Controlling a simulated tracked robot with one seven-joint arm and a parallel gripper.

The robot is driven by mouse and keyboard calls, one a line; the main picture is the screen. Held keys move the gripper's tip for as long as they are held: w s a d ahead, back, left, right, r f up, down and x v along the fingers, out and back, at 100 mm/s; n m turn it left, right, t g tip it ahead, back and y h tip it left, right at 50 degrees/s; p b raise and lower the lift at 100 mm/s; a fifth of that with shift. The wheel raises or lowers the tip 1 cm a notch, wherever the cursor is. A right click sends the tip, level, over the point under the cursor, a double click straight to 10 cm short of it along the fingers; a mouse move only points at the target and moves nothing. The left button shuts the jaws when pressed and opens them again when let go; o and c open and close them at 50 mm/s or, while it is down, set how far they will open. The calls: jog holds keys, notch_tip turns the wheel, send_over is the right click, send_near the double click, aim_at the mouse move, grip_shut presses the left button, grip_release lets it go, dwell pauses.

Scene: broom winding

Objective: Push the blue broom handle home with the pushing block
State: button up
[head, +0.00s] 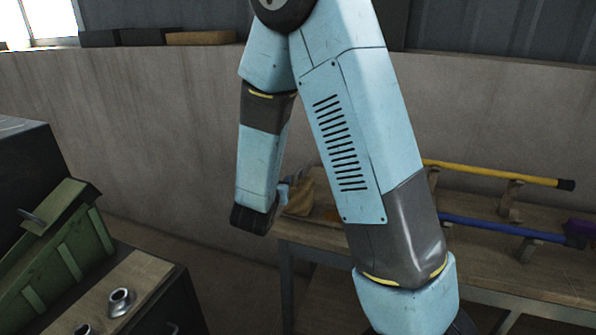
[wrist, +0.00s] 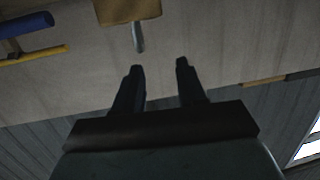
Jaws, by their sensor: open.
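The blue broom handle (head: 490,226) lies along the bench at the right of the head view, with a dark purple piece (head: 580,230) at its right end. Its near end shows in the wrist view (wrist: 27,25). A wooden block (head: 300,195), which looks like the pushing block, sits at the bench's left end. In the wrist view the block (wrist: 128,10) has a grey peg (wrist: 138,38) pointing towards my gripper (wrist: 160,66). My gripper is open and empty, with the peg just beyond the fingertips and left of their middle. My arm hides the left part of the handle in the head view.
A yellow handle (head: 495,174) rests on wooden supports (head: 510,198) behind the blue one. The bench (head: 460,265) runs along a concrete wall (head: 150,130). A green crate (head: 65,250) and a wooden top with metal fittings (head: 120,300) stand at left. Floor shows between.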

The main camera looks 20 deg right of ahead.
aim_at(298, 170)
jog(key=w+d+h, duration=0.1)
jog(key=w+d, duration=0.1)
jog(key=w, duration=0.1)
jog(key=w+d+f+h, duration=0.1)
jog(key=w+d, duration=0.1)
jog(key=d, duration=0.1)
jog(key=w+d+f+h, duration=0.1)
jog(key=w+d, duration=0.2)
jog(key=shift+w+d+f+t, duration=0.1)
jog(key=shift+w+d+t, duration=0.15)
jog(key=shift+w+t, duration=0.1)
dwell(0.3)
grip_shut()
dwell(0.4)
jog(key=shift+a, duration=0.1)
